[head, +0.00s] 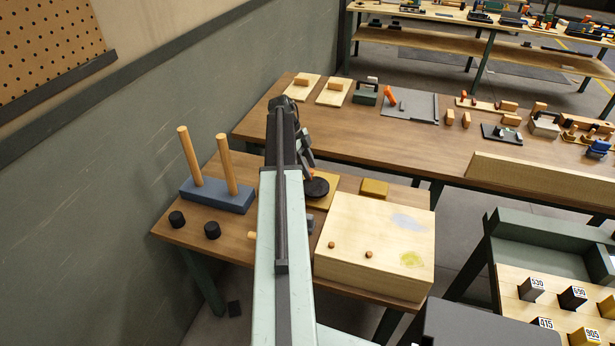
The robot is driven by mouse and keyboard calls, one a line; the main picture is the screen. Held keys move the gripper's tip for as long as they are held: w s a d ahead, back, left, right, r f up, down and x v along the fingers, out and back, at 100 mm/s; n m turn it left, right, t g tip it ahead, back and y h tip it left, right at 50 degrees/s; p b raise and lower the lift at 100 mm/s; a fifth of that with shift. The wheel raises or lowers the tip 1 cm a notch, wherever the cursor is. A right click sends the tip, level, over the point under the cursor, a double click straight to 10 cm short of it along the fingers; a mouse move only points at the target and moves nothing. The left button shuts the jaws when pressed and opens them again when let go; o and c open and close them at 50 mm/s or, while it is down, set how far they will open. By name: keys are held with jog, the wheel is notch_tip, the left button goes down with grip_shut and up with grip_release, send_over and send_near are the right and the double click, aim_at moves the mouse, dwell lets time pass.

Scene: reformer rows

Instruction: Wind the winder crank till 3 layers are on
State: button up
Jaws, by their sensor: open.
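Part of a winder-like device shows beside my arm: a black round disc (316,187) on a yellow-tan base (325,200). My arm covers its left side, and I cannot make out the crank or any wound layers. A short wooden peg (252,235) sticks out left of my arm; I cannot tell whether it belongs to the winder. My gripper (306,158) is open, above and just behind the disc, partly hidden by my arm. It appears empty and apart from the disc.
A blue-grey block with two upright wooden rods (217,195) and two black knobs (194,224) stand left. A pale wooden box (375,245) stands right, with a small tan block (374,188) behind it. A longer bench (420,135) with several devices lies behind. A wall (130,150) bounds the left.

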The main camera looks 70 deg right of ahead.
jog(key=shift+s+f, duration=0.15)
jog(key=shift+f, duration=0.1)
grip_shut()
jog(key=shift+a+n, duration=0.2)
jog(key=shift+n, duration=0.1)
